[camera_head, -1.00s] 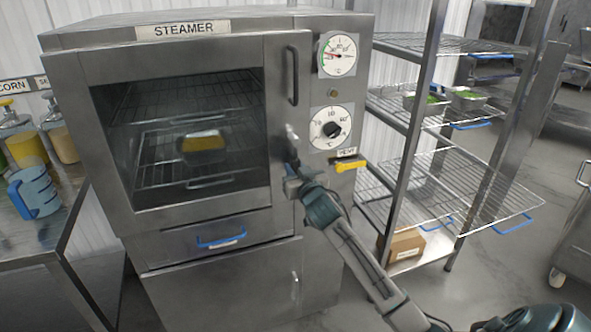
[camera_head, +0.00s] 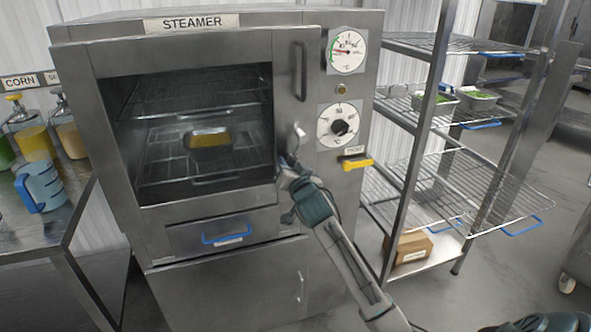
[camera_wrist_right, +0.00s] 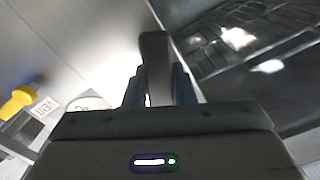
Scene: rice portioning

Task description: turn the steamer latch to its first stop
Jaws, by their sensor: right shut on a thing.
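The steamer (camera_head: 85,140) stands in the middle of the head view with its windowed door; I cannot tell whether the door is fully shut. The latch (camera_head: 299,131) is a small grey metal lever at the door's right edge, below the long vertical handle. My right gripper (camera_head: 287,161) is at the latch's lower part and partly hides it. In the wrist view the dark latch lever (camera_wrist_right: 155,60) stands between the two fingers of the right gripper (camera_wrist_right: 157,92), which is shut on it. My left gripper is not in view.
A yellow vent handle (camera_head: 357,163) and a dial (camera_head: 338,125) sit right of the latch. A pan with yellow food (camera_head: 208,138) is inside the steamer. A wire rack (camera_head: 480,175) stands at the right. A blue jug (camera_head: 40,188) stands on the left table.

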